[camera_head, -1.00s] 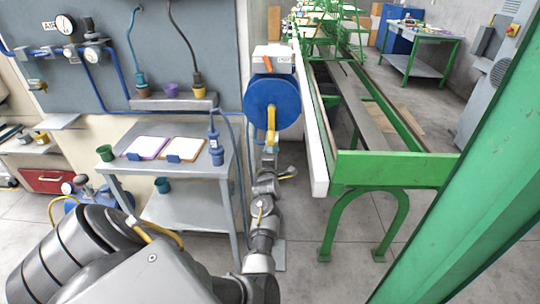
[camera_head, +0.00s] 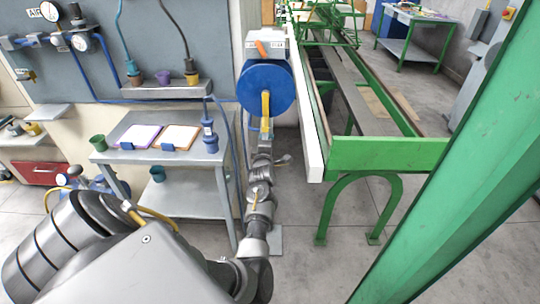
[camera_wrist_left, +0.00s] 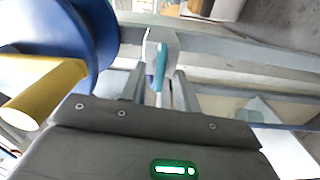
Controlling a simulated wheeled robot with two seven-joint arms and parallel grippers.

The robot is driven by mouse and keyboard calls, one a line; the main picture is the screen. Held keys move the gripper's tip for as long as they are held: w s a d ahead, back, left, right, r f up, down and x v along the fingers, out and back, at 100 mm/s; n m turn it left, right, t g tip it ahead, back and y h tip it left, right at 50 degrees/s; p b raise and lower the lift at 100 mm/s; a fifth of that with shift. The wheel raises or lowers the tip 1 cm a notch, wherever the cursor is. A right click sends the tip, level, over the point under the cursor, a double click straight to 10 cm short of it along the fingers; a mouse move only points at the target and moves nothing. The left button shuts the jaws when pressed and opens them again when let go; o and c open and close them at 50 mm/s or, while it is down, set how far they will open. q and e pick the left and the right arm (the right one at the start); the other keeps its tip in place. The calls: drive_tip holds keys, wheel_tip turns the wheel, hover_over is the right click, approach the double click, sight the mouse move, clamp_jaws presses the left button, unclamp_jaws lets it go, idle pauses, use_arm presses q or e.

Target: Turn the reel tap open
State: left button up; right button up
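The blue hose reel (camera_head: 259,88) stands beside the wall panel, with a yellow handle (camera_head: 265,104) on its face. My left arm reaches up to just below it. My left gripper (camera_head: 265,132) is small and partly hidden there. In the left wrist view, the reel (camera_wrist_left: 98,25) and its yellow handle (camera_wrist_left: 45,92) fill the left side. A teal lever (camera_wrist_left: 160,65), which looks like the tap's handle, stands between the fingers of my left gripper (camera_wrist_left: 159,88). The fingers look apart, with gaps beside the lever; contact is unclear. My right gripper is not in view.
A grey table (camera_head: 130,133) with clipboards and cups stands left of my arm. A green conveyor frame (camera_head: 385,155) with a white side rail (camera_head: 312,130) is close on the right. A green post (camera_head: 440,180) crosses the right foreground. A labelled white box (camera_head: 264,50) is above the reel.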

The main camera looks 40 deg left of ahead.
use_arm(q)
drive_tip(key=s+d+m+p, duration=0.5)
drive_tip(key=s+d+m, duration=0.3)
drive_tip(key=m, duration=0.9)
drive_tip(key=s+d+f+m+g+h+b, duration=0.1)
drive_tip(key=s+d+f+m+h, duration=0.1)
drive_tip(key=f, duration=0.7)
drive_tip(key=s+d+f+m+g+h+b, duration=0.1)
drive_tip(key=d+f, duration=0.3)
drive_tip(key=f, duration=0.5)
drive_tip(key=s+d+f+m+h+b, duration=0.1)
drive_tip(key=s+d+f+m+h, duration=0.1)
drive_tip(key=f, duration=0.8)
drive_tip(key=shift+s+d+m+g+h+b, duration=0.35)
drive_tip(key=shift+s+d+m+g+h, duration=0.05)
drive_tip(key=shift+s+h, duration=0.55)
